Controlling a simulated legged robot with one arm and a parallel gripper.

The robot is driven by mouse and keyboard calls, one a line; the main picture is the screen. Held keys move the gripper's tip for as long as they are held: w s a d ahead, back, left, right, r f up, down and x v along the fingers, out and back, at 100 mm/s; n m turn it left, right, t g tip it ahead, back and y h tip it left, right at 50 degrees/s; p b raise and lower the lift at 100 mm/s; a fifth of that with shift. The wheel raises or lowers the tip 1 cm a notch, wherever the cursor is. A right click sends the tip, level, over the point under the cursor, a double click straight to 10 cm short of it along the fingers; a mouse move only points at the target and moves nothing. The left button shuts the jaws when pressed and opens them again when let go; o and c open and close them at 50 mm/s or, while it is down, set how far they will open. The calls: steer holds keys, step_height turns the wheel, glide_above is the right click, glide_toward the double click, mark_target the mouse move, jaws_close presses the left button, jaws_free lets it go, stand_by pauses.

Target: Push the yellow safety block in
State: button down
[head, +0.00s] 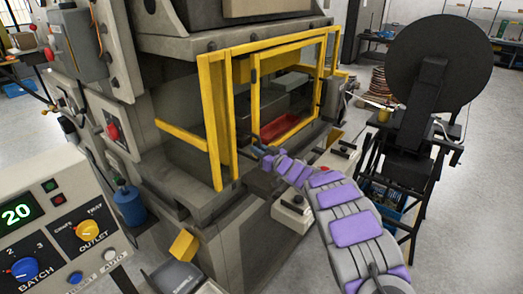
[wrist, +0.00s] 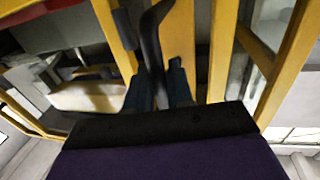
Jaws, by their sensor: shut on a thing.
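A yellow block (head: 184,245), which looks like the safety block, sits low at the machine's front, above a grey tray marked with lettering. It is apart from my gripper. My gripper (head: 260,150) is at the yellow-framed guard door (head: 253,95) of the press. In the wrist view my gripper (wrist: 157,85) has its dark blue fingertips shut on a black curved handle (wrist: 152,40) against the yellow frame. In the head view the handle is too small to make out clearly. The block cannot be made out in the wrist view.
A red tray (head: 280,127) lies inside the press behind the guard. A control panel (head: 50,235) reading 20 stands at lower left. A blue bottle (head: 130,207) stands beside the machine. A large black reel (head: 435,65) on a stand is at right. Grey floor is open beyond.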

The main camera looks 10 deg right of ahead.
steer(key=shift+r, duration=0.25)
steer(key=c, duration=1.4)
jaws_free()
steer(key=shift+w, duration=0.1)
steer(key=shift+o, duration=1.2)
steer(key=shift+w+a+f, duration=0.1)
steer(key=shift+w+f, duration=0.15)
steer(key=shift+f, duration=0.05)
steer(key=shift+s+r, duration=0.1)
steer(key=shift+s, duration=0.15)
steer(key=shift+s+d, duration=0.3)
steer(key=shift+s, duration=0.05)
steer(key=v, duration=1.6)
